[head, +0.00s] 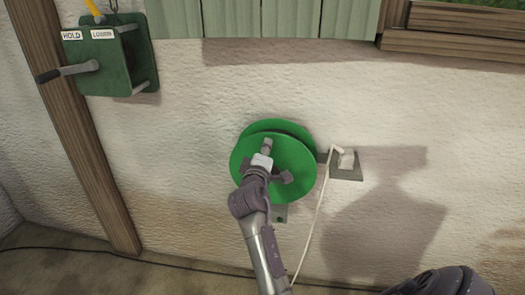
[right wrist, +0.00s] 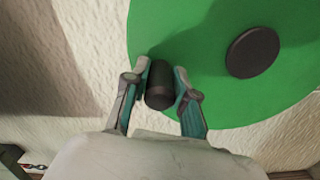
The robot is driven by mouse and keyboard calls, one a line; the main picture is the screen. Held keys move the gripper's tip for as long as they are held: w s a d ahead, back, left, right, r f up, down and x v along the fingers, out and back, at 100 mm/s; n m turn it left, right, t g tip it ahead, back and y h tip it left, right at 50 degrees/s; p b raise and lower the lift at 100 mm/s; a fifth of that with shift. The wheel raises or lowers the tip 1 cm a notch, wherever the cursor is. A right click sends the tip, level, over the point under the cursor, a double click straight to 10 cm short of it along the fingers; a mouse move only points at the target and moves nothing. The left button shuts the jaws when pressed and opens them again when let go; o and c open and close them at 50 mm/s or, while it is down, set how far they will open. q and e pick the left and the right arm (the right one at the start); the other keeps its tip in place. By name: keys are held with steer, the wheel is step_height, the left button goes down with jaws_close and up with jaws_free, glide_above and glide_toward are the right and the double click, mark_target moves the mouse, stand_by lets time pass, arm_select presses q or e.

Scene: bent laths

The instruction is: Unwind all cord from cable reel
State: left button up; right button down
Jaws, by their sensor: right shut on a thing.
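The green cable reel (head: 300,158) is mounted on the white wall, one round flange facing me. In the right wrist view its green face (right wrist: 205,45) fills the upper right, with a dark round hub (right wrist: 252,52). My right gripper (head: 265,152) is at the reel's face. In the wrist view its two fingers (right wrist: 160,88) are shut on the dark cylindrical knob (right wrist: 159,92) near the flange's edge. A pale cord (head: 318,215) hangs from a bracket (head: 346,167) right of the reel. How much cord is on the reel is hidden. My left gripper is out of view.
A green winch box (head: 110,62) labelled HOLD, with a crank handle (head: 68,73) and yellow rope (head: 93,8), hangs at upper left beside a wooden post (head: 75,130). Green boards (head: 270,18) are above. A dark cable (head: 130,258) runs along the floor's edge.

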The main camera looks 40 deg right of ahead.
stand_by(0.4)
steer(key=c, duration=0.9)
jaws_free()
steer(key=shift+s, duration=0.1)
steer(key=r, duration=0.7)
steer(key=shift+w+d+r, duration=0.3)
steer(key=shift+r, duration=0.05)
steer(key=r, duration=0.1)
steer(key=s+a+r, duration=0.1)
steer(key=shift+r, duration=0.3)
steer(key=shift+w+d+f, duration=0.1)
steer(key=shift+w+d, duration=0.15)
steer(key=shift+f, duration=0.15)
